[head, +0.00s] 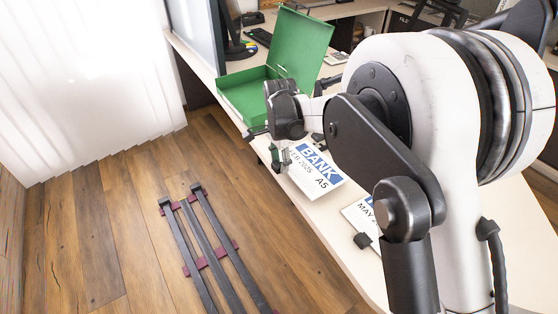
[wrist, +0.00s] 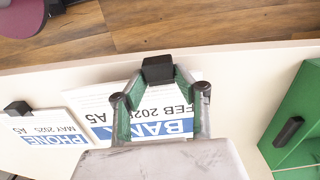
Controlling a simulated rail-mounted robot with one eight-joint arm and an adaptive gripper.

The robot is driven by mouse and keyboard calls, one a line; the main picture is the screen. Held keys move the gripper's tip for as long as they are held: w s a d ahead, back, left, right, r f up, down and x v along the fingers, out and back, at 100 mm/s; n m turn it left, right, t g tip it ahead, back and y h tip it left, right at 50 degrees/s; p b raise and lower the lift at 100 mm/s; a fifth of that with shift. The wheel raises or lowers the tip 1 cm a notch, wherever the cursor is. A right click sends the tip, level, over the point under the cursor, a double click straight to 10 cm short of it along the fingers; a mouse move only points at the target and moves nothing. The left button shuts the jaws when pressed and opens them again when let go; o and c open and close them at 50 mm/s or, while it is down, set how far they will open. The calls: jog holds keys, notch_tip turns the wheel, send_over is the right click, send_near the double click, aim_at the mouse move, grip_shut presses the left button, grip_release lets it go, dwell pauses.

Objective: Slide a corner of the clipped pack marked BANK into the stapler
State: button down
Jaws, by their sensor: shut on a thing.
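The pack marked BANK, FEB 2025, A5 (head: 318,174) lies at the desk's front edge in the head view, flat or nearly so; I cannot tell if it touches the desk. In the wrist view the same pack (wrist: 101,110) is partly hidden under my gripper. My gripper (head: 279,163) is over the pack's left end in the head view. In the wrist view its green-padded fingers (wrist: 160,85) are shut around the pack's edge at a black clip (wrist: 157,69). I cannot make out a stapler in either view.
A pack marked PHONE, MAY 2025 (wrist: 48,130) with a black clip (wrist: 17,108) lies beside the BANK pack. An open green box (head: 245,92) with raised lid stands farther back on the desk. A bare desk strip (wrist: 245,75) shows between my gripper and the box.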

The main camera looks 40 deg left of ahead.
aim_at(294, 160)
jog(key=shift+w+f+b, duration=0.2)
jog(key=shift+f+b, duration=0.35)
jog(key=shift+f, duration=0.45)
jog(key=shift+w+d+r, duration=0.15)
jog(key=shift+w+d, duration=0.05)
jog(key=shift+w, duration=0.35)
jog(key=shift+w+d, duration=0.3)
jog(key=shift+w, duration=0.65)
jog(key=shift+w+d, duration=0.3)
jog(key=shift+w, duration=0.6)
jog(key=shift+b, duration=0.4)
jog(key=shift+f, duration=0.2)
jog(key=c, duration=1.2)
grip_release()
jog(key=shift+c, duration=0.2)
notch_tip(294, 160, up, 12)
